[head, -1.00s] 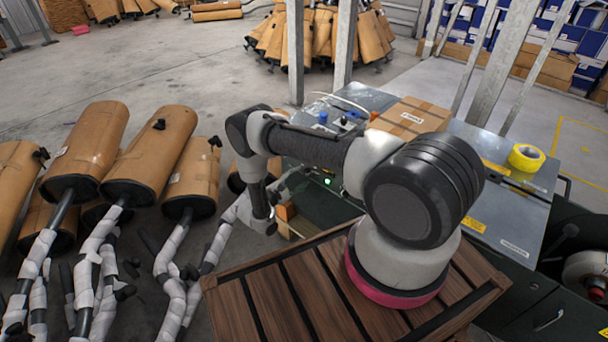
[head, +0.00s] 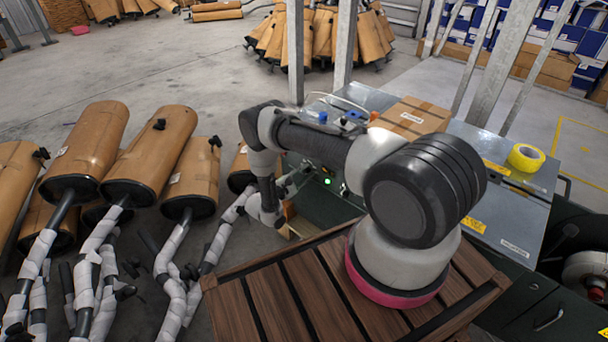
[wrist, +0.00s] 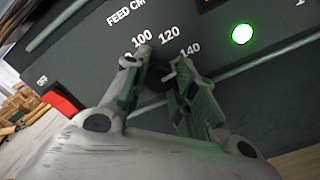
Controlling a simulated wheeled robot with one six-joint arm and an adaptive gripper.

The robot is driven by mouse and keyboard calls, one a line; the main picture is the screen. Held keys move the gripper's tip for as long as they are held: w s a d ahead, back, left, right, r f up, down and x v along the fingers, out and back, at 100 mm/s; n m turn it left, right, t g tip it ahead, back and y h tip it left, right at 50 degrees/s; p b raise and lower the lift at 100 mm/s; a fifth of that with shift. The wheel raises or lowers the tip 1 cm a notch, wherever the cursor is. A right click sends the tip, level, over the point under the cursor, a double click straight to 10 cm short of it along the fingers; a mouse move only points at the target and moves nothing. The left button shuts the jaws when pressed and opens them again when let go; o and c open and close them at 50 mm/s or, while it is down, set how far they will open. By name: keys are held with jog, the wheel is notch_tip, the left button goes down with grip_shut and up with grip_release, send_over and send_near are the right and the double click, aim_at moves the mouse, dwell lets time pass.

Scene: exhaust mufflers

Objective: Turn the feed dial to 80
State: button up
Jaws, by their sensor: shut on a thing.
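The feed dial (wrist: 157,84) is a dark knob on the dark front panel in the wrist view, mostly hidden between my fingers. Above it the panel reads "FEED CM" with the marks 100, 120 and 140 showing; other marks are covered and I cannot read where the pointer stands. My gripper (wrist: 160,80) is shut on the dial, one finger on each side of it. In the head view my arm reaches down to the front of the green machine (head: 335,190), and the dial is hidden there.
A lit green lamp (wrist: 242,34) is right of the dial, and a red switch (wrist: 63,98) is to its left. Wrapped mufflers (head: 150,155) stand on the floor at left. A cardboard box (head: 410,117) and yellow tape (head: 526,157) lie on the machine top.

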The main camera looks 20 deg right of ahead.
jog(key=n, duration=0.6)
jog(key=shift+n, duration=0.3)
jog(key=n, duration=1.2)
jog(key=shift+n, duration=0.3)
jog(key=n, duration=0.5)
jog(key=shift+n, duration=0.3)
jog(key=shift+s, duration=0.1)
jog(key=o, duration=1)
jog(key=shift+o, duration=0.2)
